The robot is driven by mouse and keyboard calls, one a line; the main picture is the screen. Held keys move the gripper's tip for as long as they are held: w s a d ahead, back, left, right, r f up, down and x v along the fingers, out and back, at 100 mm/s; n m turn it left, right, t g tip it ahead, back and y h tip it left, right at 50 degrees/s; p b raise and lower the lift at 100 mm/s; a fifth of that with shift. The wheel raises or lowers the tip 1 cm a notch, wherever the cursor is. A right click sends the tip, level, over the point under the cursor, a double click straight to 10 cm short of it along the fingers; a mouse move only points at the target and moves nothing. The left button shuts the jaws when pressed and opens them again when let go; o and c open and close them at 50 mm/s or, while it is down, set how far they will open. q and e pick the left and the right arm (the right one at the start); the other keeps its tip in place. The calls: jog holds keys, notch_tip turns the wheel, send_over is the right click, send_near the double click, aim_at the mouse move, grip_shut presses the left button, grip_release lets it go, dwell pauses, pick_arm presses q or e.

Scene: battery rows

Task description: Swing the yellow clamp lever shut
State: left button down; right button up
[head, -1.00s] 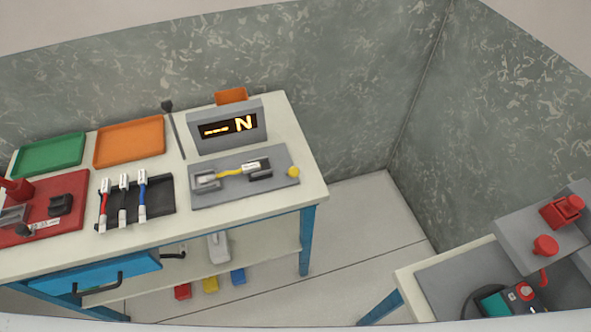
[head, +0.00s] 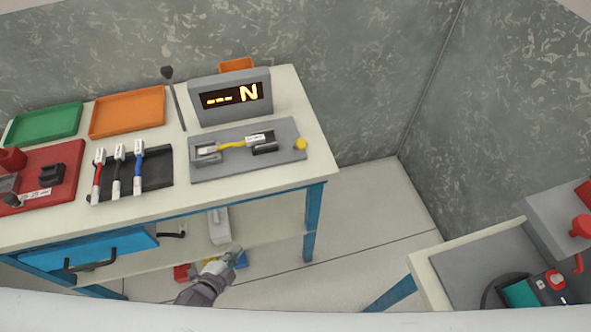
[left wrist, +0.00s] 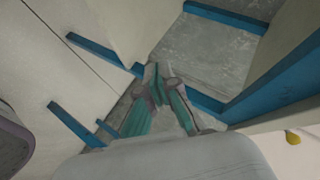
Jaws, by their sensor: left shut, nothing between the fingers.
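A grey fixture plate (head: 215,170) lies on the right part of the workbench. A round yellow knob (head: 301,144), the only part I can make out that may belong to the yellow clamp lever, is at the plate's right edge. A yellow cable (head: 232,145) with a white label spans two dark clamp blocks on the plate. My left gripper (head: 236,253) is shut and empty, in front of the bench and well apart from the knob. Its fingertips meet in the left wrist view (left wrist: 156,74). My right gripper is not in view.
A display box (head: 229,96) stands behind the plate. A black rack (head: 157,181) with red, black and blue cables lies to its left. The workbench (head: 235,197) has a clear front strip. A second table (head: 455,262) stands at the right, with open floor between.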

aim_at(298, 146)
pick_arm(q)
jog(key=d+r+m+t+h+b, duration=0.1)
jog(key=d+r+m+h, duration=0.2)
jog(key=r+m, duration=0.2)
jog(key=w+d+r+m+t+h+b, duration=0.1)
jog(key=d+r+m+h+b, duration=0.1)
jog(key=r, duration=0.8)
jog(key=w+d+r+m+t+h+b, duration=0.1)
jog(key=d+r+m+h, duration=0.3)
jog(key=r+m, duration=0.3)
jog(key=shift+w+d+r+m+t+h+b, duration=0.35)
jog(key=shift+d+r, duration=0.2)
jog(key=shift+d, duration=0.35)
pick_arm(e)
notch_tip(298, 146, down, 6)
pick_arm(q)
jog(key=shift+s, duration=0.1)
jog(key=p+x, duration=0.1)
jog(key=x, duration=0.3)
jog(key=w+a+p+x, duration=0.1)
jog(key=x, duration=0.3)
jog(key=r+p+x, duration=0.1)
jog(key=x, duration=0.3)
jog(key=shift+w+a, duration=0.3)
jog(key=shift+w+r, duration=0.1)
jog(key=shift+w, duration=0.25)
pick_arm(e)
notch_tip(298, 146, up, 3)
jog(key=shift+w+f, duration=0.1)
